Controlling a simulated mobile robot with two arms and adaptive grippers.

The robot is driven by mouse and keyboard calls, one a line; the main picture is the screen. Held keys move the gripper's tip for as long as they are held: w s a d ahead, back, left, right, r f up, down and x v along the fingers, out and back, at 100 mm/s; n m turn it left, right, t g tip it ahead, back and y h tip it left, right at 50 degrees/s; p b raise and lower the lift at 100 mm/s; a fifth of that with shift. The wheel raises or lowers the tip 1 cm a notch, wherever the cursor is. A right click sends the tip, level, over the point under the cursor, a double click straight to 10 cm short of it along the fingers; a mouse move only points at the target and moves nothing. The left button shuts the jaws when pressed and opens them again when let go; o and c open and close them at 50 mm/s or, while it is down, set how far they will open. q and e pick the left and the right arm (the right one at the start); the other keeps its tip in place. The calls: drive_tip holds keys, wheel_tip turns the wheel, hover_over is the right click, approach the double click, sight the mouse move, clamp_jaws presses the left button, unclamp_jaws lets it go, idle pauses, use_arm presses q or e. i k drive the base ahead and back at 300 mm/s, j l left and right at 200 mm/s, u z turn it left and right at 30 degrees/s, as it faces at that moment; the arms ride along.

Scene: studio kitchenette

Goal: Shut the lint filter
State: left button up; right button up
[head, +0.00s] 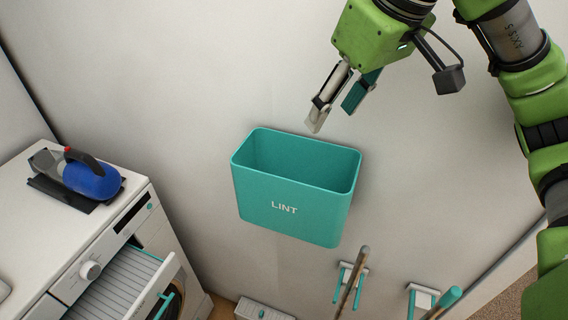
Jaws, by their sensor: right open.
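The lint filter (122,286) is a grey ribbed drawer with a white front, pulled out of the white dryer (120,215) at the lower left. Part of it is cut off by the bottom edge of the view. My right gripper (334,116) is open and empty, with its fingers pointing down. It is well up and to the right of the filter, above the teal bin, and apart from both. My left gripper is not in view.
A teal bin marked LINT (290,205) is on the wall between the dryer and my right arm. A blue handheld vacuum (92,178) rests on the dryer top. Wall holders with poles (350,283) are at the lower right. A white box (262,310) is low on the floor.

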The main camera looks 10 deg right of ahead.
sight(129, 286)
drive_tip(key=k, duration=1)
